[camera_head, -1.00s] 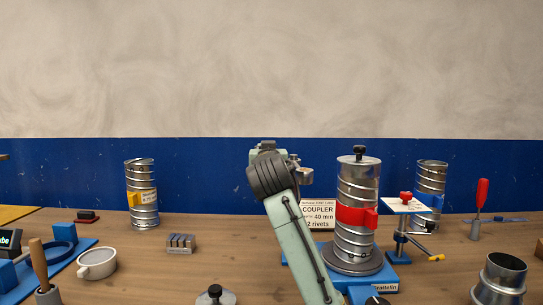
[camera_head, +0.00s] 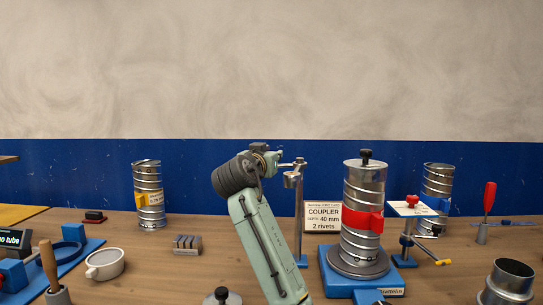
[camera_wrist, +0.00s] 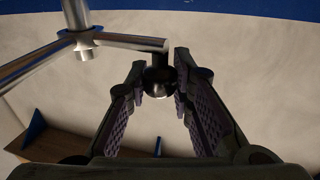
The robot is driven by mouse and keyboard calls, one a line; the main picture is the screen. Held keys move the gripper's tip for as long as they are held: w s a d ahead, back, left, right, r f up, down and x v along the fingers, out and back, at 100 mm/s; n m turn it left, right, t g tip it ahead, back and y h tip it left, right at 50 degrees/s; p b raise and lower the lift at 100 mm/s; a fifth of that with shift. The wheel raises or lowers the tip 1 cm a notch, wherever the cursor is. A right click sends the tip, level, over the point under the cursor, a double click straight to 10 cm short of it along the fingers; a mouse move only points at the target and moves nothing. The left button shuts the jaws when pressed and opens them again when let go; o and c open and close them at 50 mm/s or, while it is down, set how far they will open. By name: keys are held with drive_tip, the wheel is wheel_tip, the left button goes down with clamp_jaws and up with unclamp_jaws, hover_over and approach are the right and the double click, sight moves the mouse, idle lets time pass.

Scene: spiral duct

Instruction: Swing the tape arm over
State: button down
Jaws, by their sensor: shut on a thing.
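The tape arm is a thin metal bar (camera_wrist: 132,41) reaching out from a collar on an upright post (camera_wrist: 76,15) in the wrist view. A dark round knob (camera_wrist: 159,80) sits at its end. My gripper (camera_wrist: 162,92) is shut on this knob, with one finger on each side of it. In the head view the post (camera_head: 299,225) stands behind the workbench's middle, left of the coupler sign. My gripper (camera_head: 272,160) is at the left of the post's top, mostly hidden by my wrist.
Right of the post, a spiral duct (camera_head: 363,194) with a red band stands on a blue turntable base (camera_head: 333,275). The coupler sign (camera_head: 322,217) stands between them. A grey slotted block (camera_head: 187,244) and a white cup (camera_head: 105,264) lie left. The blue wall panel (camera_head: 240,160) is behind.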

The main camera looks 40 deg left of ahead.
drive_tip(key=c, duration=1.4)
unclamp_jaws()
drive_tip(key=shift+o, duration=0.2)
drive_tip(key=v, duration=1.2)
